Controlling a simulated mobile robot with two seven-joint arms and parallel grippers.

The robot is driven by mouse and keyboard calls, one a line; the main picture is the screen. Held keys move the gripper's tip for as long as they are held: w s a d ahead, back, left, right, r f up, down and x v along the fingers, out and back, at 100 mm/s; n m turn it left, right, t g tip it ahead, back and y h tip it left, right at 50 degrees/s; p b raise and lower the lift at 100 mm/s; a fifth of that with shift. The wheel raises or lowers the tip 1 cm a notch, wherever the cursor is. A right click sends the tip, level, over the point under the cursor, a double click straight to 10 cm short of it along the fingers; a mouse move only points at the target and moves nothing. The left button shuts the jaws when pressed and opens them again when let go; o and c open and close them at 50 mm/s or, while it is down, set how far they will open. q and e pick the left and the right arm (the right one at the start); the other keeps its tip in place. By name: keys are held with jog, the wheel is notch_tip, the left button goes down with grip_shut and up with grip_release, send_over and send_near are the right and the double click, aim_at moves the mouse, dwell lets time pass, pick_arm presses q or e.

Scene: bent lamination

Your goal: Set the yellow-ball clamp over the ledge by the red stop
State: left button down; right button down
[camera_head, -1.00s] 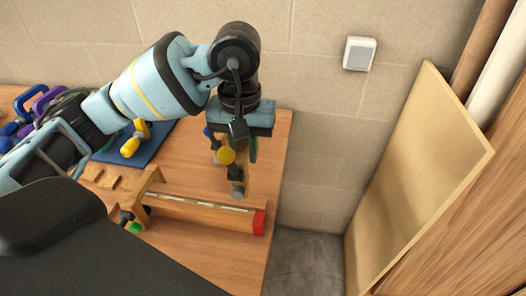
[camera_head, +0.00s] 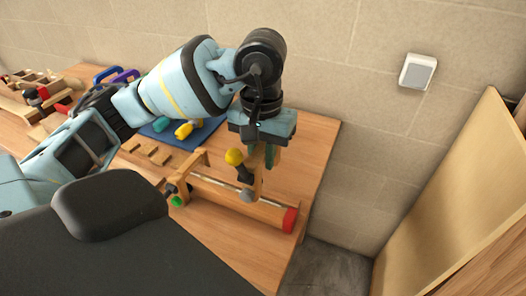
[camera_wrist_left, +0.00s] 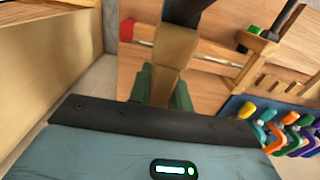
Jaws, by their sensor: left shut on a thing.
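My left gripper (camera_head: 264,142) is shut on the wooden body of the yellow-ball clamp. I cannot tell whether the pad touches the ledge. The red stop (camera_head: 290,220) is at the ledge's right end, a short way right of the clamp. In the left wrist view the clamp's wooden body (camera_wrist_left: 174,50) sits between green finger pads, and the red stop (camera_wrist_left: 127,29) is to its left. My right gripper is not in view.
A green-ended clamp (camera_head: 177,200) is at the ledge's left end. A blue mat (camera_head: 160,137) with several coloured clamps lies further left; it also shows in the left wrist view (camera_wrist_left: 232,106). The bench edge (camera_head: 318,190) is just right of the stop. A board leans at far right.

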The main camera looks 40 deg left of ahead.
pick_arm(q)
notch_tip(320, 180, down, 4)
jog(key=shift+r+b, duration=0.25)
jog(key=shift+b, duration=0.3)
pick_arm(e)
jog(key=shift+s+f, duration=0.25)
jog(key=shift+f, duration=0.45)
pick_arm(q)
jog(key=shift+f+b, duration=0.35)
jog(key=shift+f, duration=0.05)
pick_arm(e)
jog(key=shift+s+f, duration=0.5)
pick_arm(q)
jog(key=shift+f, duration=0.1)
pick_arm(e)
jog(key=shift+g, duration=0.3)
